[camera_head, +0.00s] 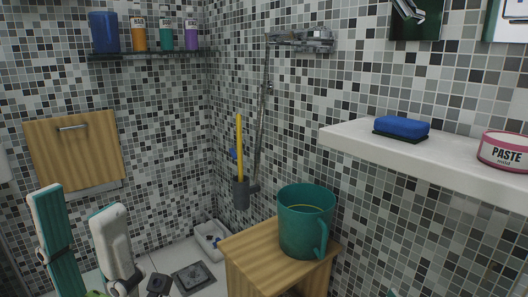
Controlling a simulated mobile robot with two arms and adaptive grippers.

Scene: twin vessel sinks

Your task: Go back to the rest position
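My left gripper (78,205) is in the lower left corner of the head view. Its two white-and-teal fingers point up and stand apart, and only tiled wall and floor show between them. It is open and holds nothing. The lower part of this gripper is cut off by the bottom edge.
A teal bucket (303,228) stands on a wooden stool (245,246) at the centre right. A white shelf (350,143) holds a blue sponge (401,127) and a pink paste tin (505,151). A wooden wall panel (75,155) is behind my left gripper. A floor drain (193,279) is nearby.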

